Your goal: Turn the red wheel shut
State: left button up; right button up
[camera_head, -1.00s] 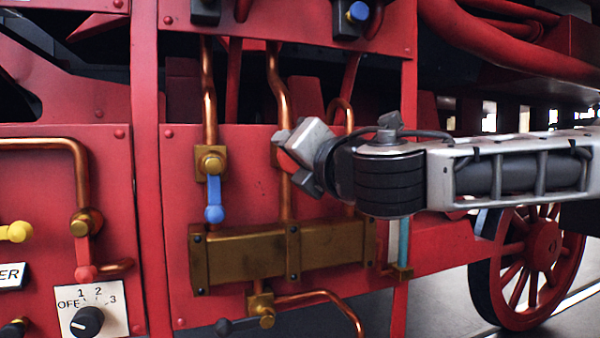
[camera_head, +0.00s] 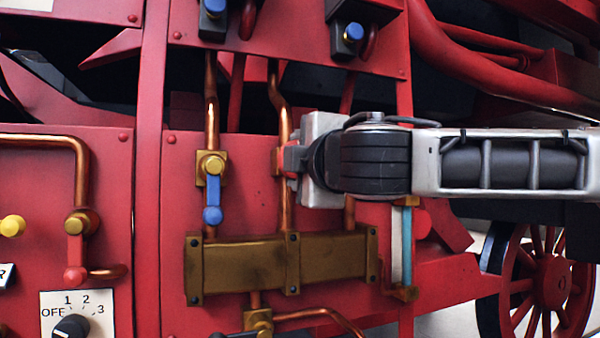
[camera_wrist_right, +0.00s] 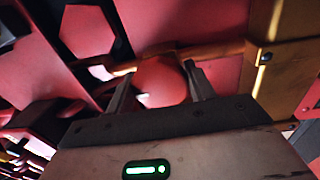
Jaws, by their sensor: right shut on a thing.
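The red wheel (camera_wrist_right: 161,80) sits between the two fingers of my right gripper (camera_wrist_right: 158,88) in the right wrist view. In the head view only a small red part (camera_head: 291,158) shows at the gripper's front, on the middle copper pipe; the rest is hidden by the gripper and wrist. My right gripper (camera_head: 287,160) reaches in from the right, roughly level, and is closed on the wheel. How far the wheel is turned cannot be told. My left gripper is not in view.
A blue-handled valve (camera_head: 212,190) is left of the gripper. A brass block (camera_head: 265,265) lies below and a glass gauge (camera_head: 402,245) stands to the right. A red-handled valve (camera_head: 75,250) and a dial (camera_head: 72,325) are at the far left. Blue-knobbed valves (camera_head: 353,33) are above.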

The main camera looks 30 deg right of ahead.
jog(key=shift+m+b, duration=0.35)
jog(key=shift+m, duration=0.35)
jog(key=shift+r, duration=0.15)
jog(key=o, duration=0.9)
jog(key=shift+o, duration=0.2)
jog(key=shift+s, duration=0.1)
jog(key=b+v, duration=0.1)
jog(key=v, duration=1.4)
jog(key=shift+s+a, duration=0.2)
jog(key=shift+s, duration=0.15)
